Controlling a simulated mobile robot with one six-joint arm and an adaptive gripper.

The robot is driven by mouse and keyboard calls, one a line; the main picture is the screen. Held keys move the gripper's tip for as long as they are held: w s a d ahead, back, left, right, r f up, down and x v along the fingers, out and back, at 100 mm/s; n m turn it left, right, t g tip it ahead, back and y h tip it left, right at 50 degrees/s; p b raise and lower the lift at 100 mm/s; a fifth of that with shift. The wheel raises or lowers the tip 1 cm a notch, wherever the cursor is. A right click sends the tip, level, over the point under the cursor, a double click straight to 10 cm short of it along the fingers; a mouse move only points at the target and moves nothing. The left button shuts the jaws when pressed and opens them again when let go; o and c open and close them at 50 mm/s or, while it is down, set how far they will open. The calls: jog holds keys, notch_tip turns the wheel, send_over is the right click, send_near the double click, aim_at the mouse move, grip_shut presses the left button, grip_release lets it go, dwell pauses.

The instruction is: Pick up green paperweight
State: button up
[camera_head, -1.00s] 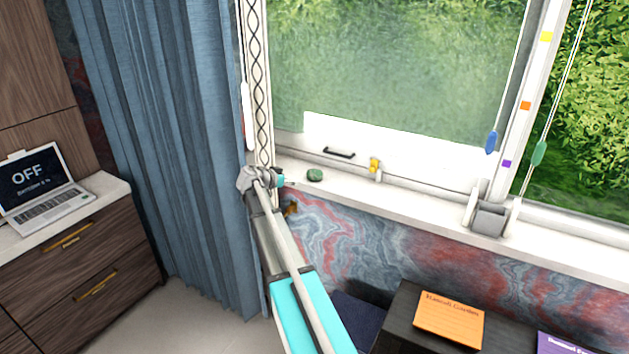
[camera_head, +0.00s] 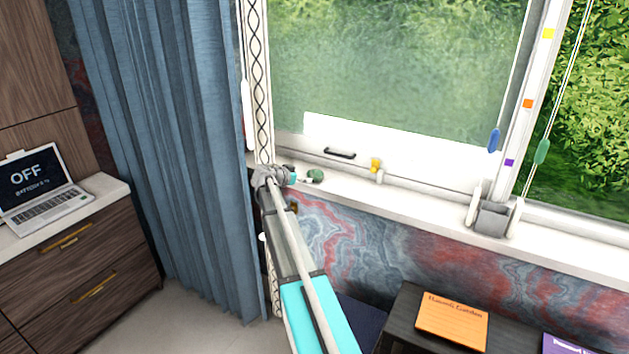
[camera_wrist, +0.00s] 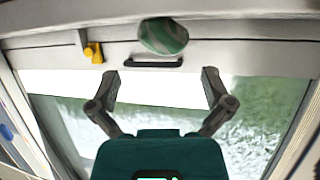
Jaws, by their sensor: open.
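The green paperweight (camera_head: 316,175) is a rounded, striped green stone on the white window sill, below the black window handle. In the wrist view the paperweight (camera_wrist: 163,36) is at the top centre, beyond my fingertips and between their lines. My gripper (camera_head: 303,179) is just left of the paperweight at the sill, small in the head view. In the wrist view my gripper (camera_wrist: 158,78) has its two fingers spread wide with nothing between them.
The white sill (camera_head: 420,202) runs along the window. A yellow latch (camera_head: 376,165) stands right of the paperweight, and a black handle (camera_head: 340,153) is behind it. A blue curtain (camera_head: 160,150) hangs at left. An orange book (camera_head: 452,318) lies on a dark cabinet below.

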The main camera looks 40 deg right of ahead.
aim_at(312, 175)
jog(key=shift+b+x, duration=0.4)
jog(key=shift+x, duration=1.25)
jog(key=shift+b+x, duration=0.9)
jog(key=shift+x, duration=1.65)
jog(key=c, duration=0.9)
jog(key=shift+w+r, duration=0.1)
jog(key=shift+r, duration=0.05)
jog(key=shift+c, duration=0.2)
notch_tip(312, 175, up, 3)
jog(key=p, duration=0.3)
jog(key=s+r+p, duration=0.9)
jog(key=s+p, duration=0.1)
jog(key=s, duration=0.4)
jog(key=shift+r, duration=0.4)
